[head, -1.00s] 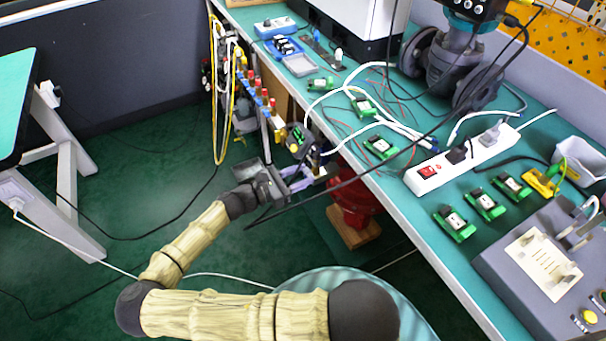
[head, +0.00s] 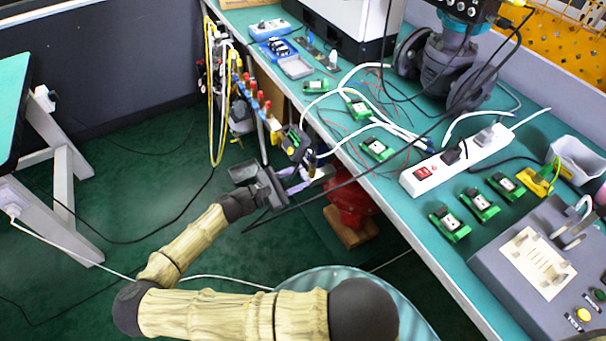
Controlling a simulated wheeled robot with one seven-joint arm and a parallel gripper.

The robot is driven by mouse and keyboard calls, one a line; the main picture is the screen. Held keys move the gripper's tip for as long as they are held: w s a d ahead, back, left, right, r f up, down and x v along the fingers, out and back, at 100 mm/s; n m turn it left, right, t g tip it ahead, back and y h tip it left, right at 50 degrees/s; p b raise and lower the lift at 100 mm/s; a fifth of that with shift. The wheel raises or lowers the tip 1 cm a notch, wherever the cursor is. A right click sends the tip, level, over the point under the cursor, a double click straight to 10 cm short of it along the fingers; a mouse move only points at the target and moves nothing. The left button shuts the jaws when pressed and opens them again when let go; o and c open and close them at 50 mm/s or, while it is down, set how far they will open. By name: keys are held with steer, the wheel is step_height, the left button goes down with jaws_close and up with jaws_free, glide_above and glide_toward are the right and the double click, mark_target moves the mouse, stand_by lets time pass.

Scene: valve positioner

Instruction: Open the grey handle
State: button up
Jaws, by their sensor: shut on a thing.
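My gripper (head: 298,180) is beside the front edge of the bench, at the end of my arm, left of the picture's middle. Its pale purple finger parts show only in a small patch beyond the dark wrist. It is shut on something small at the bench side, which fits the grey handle. The handle itself is mostly hidden by my wrist and fingers, so its angle cannot be told. A dark fitting with a yellow knob (head: 290,150) sits just above the gripper.
A red valve body (head: 350,205) stands below right. The green bench (head: 400,190) holds a white power strip (head: 455,160) and loose cables.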

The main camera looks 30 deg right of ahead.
steer(key=shift+a+m, duration=0.25)
steer(key=shift+m, duration=0.65)
steer(key=m, duration=0.5)
steer(key=shift+d+m, duration=0.15)
steer(key=shift+m, duration=0.15)
steer(key=m+b, duration=0.1)
steer(key=m, duration=0.3)
steer(key=shift+d+f, duration=0.1)
steer(key=shift+d, duration=0.05)
steer(key=shift+m, duration=0.5)
steer(key=shift+d+m+b, duration=0.1)
steer(key=shift+m+b, duration=0.2)
steer(key=shift+m, duration=0.6)
steer(key=shift+a, duration=0.2)
steer(key=shift+s, duration=0.1)
